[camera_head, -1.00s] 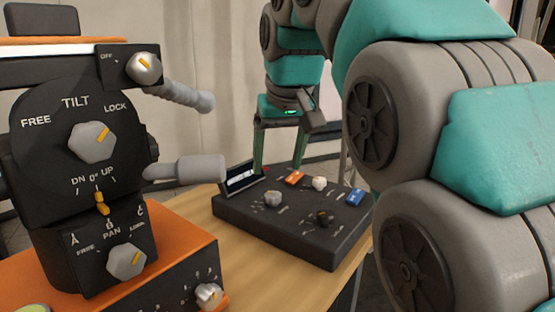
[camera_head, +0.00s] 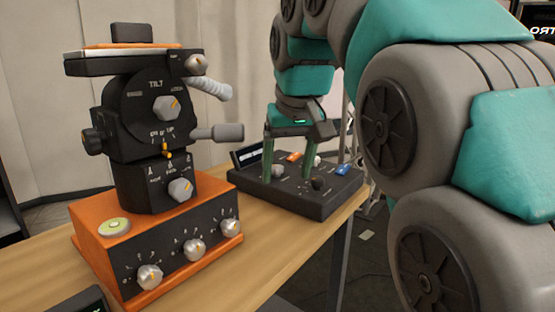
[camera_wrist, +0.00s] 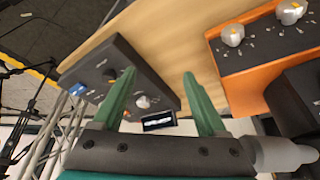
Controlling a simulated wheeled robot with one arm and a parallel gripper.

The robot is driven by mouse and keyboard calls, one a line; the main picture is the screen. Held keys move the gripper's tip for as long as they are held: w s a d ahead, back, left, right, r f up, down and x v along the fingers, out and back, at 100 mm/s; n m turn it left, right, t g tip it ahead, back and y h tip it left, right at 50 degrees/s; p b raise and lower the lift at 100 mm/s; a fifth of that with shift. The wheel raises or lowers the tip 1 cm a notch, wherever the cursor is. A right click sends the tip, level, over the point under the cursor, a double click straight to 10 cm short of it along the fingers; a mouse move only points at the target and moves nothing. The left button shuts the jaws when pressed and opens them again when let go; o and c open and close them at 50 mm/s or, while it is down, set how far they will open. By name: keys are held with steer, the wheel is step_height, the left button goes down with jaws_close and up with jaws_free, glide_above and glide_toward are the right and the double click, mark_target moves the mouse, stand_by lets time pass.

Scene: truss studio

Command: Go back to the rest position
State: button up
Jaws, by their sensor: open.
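My gripper (camera_head: 288,158) is open and empty, its two green fingers pointing down and apart. In the head view its fingers overlap the dark control box (camera_head: 325,199), which has an orange button, a blue button, several knobs and a small tilted screen. In the wrist view the open gripper (camera_wrist: 160,95) shows its two fingers, with the control box (camera_wrist: 127,62) behind and around the left finger and the table between the fingers. The fingers hold nothing. I cannot tell exactly how high the fingertips are above the box.
An orange-based camera head unit (camera_head: 185,260) with TILT and PAN knobs stands on the wooden table (camera_head: 255,235), left of the control box. A grey handle (camera_head: 218,133) sticks out from it towards my gripper. A dark item sits at the table's front left. Floor shows right of the table.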

steer(key=s+d+f+m+g, duration=0.1)
steer(key=s+d+f, duration=0.3)
steer(key=s+f, duration=0.5)
steer(key=s+d+f+m+g, duration=0.1)
steer(key=s+d+f+g, duration=0.2)
steer(key=s+f, duration=0.7)
steer(key=s+d+f+m+g+h, duration=0.1)
steer(key=s+d+f, duration=0.5)
steer(key=s+f, duration=0.4)
step_height(320, 180, down, 2)
steer(key=shift+d+f+g, duration=0.15)
steer(key=shift+f+g, duration=0.05)
steer(key=shift+g, duration=0.2)
